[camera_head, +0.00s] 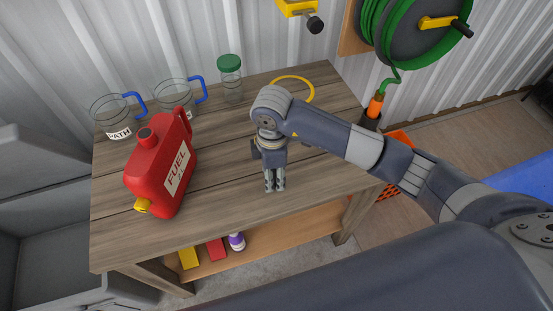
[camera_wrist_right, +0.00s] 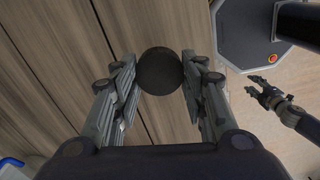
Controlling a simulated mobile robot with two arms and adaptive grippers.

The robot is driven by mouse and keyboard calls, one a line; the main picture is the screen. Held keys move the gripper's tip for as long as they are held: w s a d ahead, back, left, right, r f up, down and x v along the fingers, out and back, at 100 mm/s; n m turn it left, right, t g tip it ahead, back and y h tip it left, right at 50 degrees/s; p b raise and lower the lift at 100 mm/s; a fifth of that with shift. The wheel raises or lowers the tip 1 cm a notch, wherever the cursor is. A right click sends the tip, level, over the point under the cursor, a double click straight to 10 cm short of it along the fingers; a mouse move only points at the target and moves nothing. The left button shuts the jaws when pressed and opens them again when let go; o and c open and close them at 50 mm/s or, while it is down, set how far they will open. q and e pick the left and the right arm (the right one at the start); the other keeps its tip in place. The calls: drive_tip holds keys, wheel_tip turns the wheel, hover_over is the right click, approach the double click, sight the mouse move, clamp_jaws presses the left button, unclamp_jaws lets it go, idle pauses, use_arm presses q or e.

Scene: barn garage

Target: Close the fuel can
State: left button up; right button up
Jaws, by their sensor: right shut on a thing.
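The red fuel can (camera_head: 160,165) stands upright on the left of the workbench, its FUEL label facing right. A dark round spot, seemingly its open mouth (camera_head: 145,133), shows on top, and a yellow piece (camera_head: 142,205) is at its lower front. My right gripper (camera_head: 274,188) is over the bench, to the right of the can and apart from it. In the right wrist view, its fingers are shut on a dark round cap (camera_wrist_right: 160,71). My left gripper (camera_wrist_right: 251,84) shows small in that view, away from the bench, empty with its fingers apart.
The wooden workbench (camera_head: 225,205) has free room between can and gripper. Two glass jugs with blue handles (camera_head: 115,118) (camera_head: 176,95) and a green-lidded jar (camera_head: 230,80) stand along the back. A yellow ring (camera_head: 313,90) lies behind my right arm.

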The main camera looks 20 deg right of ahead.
drive_tip(key=s+a+b, duration=0.1)
drive_tip(key=s+a, duration=0.3)
drive_tip(key=s, duration=0.4)
drive_tip(key=shift+r, duration=0.4)
